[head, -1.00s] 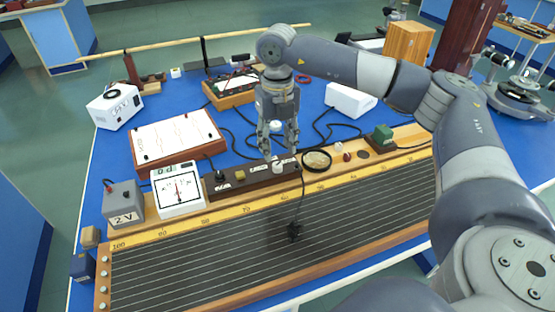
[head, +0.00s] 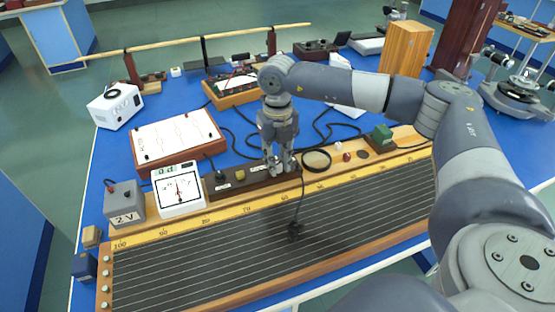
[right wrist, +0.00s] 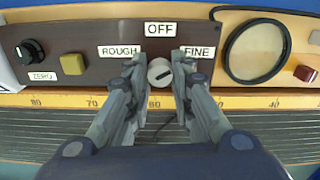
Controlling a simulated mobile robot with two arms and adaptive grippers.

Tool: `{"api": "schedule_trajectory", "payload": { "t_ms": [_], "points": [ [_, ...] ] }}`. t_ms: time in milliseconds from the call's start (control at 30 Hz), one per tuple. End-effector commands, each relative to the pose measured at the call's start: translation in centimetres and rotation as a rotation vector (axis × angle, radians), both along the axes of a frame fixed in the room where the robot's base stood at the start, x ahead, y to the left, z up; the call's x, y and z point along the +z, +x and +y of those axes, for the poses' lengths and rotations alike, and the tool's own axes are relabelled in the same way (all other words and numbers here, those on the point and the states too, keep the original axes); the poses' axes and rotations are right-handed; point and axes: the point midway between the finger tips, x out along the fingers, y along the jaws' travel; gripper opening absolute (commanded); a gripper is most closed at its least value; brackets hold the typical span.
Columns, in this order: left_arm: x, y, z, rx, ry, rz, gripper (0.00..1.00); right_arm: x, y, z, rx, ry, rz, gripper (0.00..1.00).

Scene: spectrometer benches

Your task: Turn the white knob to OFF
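The white knob (right wrist: 159,73) sits on a dark brown panel (right wrist: 95,73), below an OFF label (right wrist: 160,29) and between a ROUGH label (right wrist: 119,51) and a FINE label (right wrist: 196,52). A short dark mark on its face slants up toward the FINE side. My right gripper (right wrist: 159,62) is open, with one finger on each side of the knob and a small gap showing on both sides. In the head view the right gripper (head: 281,170) points down at the panel's right end, and its fingers mostly hide the knob. My left gripper is not in view.
A black ZERO knob (right wrist: 30,51) and a yellow button (right wrist: 73,64) are on the panel's left. A magnifier ring (right wrist: 257,51) lies just right of the panel. A dial meter (head: 179,190) stands left, and the ruled wire board (head: 260,225) lies in front. A dark cable hangs near the gripper.

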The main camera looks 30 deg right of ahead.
Motion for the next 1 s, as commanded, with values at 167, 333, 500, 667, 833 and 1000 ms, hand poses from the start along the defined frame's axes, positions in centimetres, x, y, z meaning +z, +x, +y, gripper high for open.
{"api": "schedule_trajectory", "payload": {
  "t_ms": [167, 333, 500, 667, 833, 1000],
  "points": [
    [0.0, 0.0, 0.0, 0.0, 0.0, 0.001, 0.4, 0.0, 0.0, 0.0, 0.007, 0.0, 0.001, 0.0],
    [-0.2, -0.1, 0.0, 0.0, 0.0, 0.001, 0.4, -0.1, -0.1, 0.0, 0.05, -0.001, 0.002, 0.0],
    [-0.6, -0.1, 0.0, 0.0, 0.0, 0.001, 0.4, -0.2, 0.0, 0.0, 0.147, 0.0, 0.002, 0.0],
    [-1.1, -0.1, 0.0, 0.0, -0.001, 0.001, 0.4, -0.2, 0.0, 0.0, 0.28, 0.0, 0.002, 0.0],
    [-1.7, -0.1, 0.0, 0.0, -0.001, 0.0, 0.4, -0.2, 0.0, 0.0, 0.441, 0.0, 0.002, 0.0],
    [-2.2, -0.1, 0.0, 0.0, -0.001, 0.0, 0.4, -0.2, 0.0, 0.0, 0.601, 0.0, 0.001, 0.0]
  ]
}}
